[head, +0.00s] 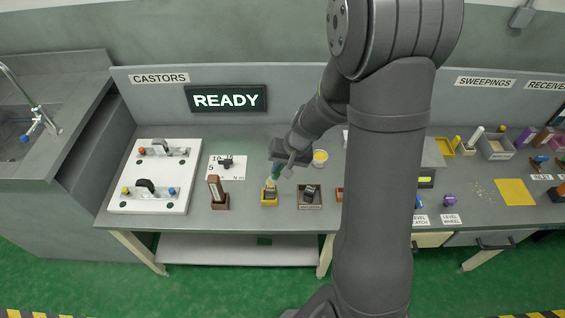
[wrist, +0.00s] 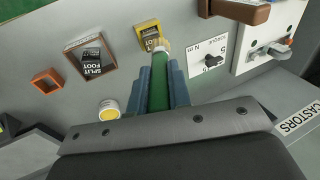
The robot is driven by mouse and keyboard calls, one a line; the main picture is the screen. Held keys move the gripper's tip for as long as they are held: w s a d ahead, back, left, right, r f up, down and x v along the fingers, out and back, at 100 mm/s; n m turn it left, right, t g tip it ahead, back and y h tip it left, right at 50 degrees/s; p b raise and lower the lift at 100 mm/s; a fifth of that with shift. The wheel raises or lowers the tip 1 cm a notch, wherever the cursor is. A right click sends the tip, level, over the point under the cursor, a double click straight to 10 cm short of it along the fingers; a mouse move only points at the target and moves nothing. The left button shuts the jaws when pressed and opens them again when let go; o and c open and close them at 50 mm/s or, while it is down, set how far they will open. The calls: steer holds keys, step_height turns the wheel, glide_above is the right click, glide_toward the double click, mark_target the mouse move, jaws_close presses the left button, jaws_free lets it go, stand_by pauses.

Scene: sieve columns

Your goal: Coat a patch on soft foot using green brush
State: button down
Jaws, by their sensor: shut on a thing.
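My gripper (head: 279,165) is shut on the green brush (wrist: 160,82), whose handle runs between the two blue-grey fingers in the wrist view. The brush's pale tip (wrist: 163,46) points at a small yellow tray (wrist: 141,28). This tray (head: 270,203) lies below the gripper in the head view and holds a dark piece (wrist: 152,36). I cannot read its label, nor tell whether the tip touches the piece. A brown tray (wrist: 73,48) beside it holds another dark piece (wrist: 92,54), with a label that seems to read SPLIT FOOT.
A round pot with yellow contents (head: 320,157) stands behind the trays. An empty orange box (wrist: 47,81) is beyond the brown tray. A brown block in a stand (head: 217,195) and a white castor board (head: 150,200) are to the left. A sign (head: 226,99) reads READY.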

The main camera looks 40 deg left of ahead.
mark_target(276, 179)
steer(key=x, duration=0.5)
steer(key=shift+d+f, duration=0.3)
steer(key=shift+s+a+f, duration=0.1)
steer(key=shift+s+a, duration=0.65)
steer(key=shift+a, duration=0.05)
steer(key=shift+s+a, duration=0.15)
steer(key=shift+a, duration=0.05)
steer(key=shift+w+v, duration=0.2)
steer(key=shift+v, duration=1.25)
steer(key=shift+w+v, duration=0.2)
steer(key=shift+v, duration=1.3)
steer(key=shift+w+v, duration=0.2)
steer(key=shift+v, duration=1.25)
steer(key=shift+w+d+f, duration=0.1)
steer(key=shift+d+f, duration=0.05)
steer(key=shift+d, duration=0.05)
